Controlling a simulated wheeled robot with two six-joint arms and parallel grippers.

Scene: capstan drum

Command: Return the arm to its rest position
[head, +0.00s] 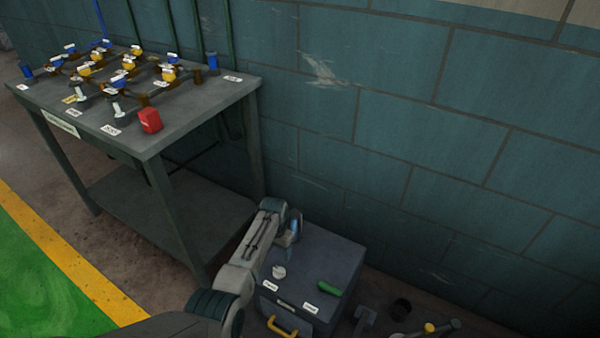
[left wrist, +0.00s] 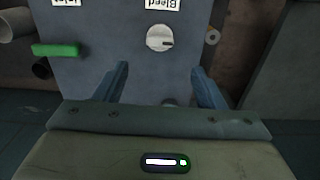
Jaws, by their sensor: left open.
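My left arm comes up from the bottom of the head view, and its gripper (head: 292,236) hangs over the back left part of a grey cabinet (head: 325,258). In the left wrist view the two blue-grey fingers of this gripper (left wrist: 160,68) are spread apart with nothing held between them. A round white knob (left wrist: 160,38) under a label reading "Bleed" lies past the fingertips, apart from them; it also shows in the head view (head: 279,272). A green handle (head: 329,288) lies on the cabinet top, also in the left wrist view (left wrist: 56,50). My right gripper is out of view.
A grey workbench (head: 190,112) with blue and yellow valves and a red block (head: 150,120) stands at left. A teal block wall (head: 400,130) rises behind the cabinet. A yellow handle (head: 282,327) is on the cabinet's front. Pipe pieces (head: 430,328) lie to its right.

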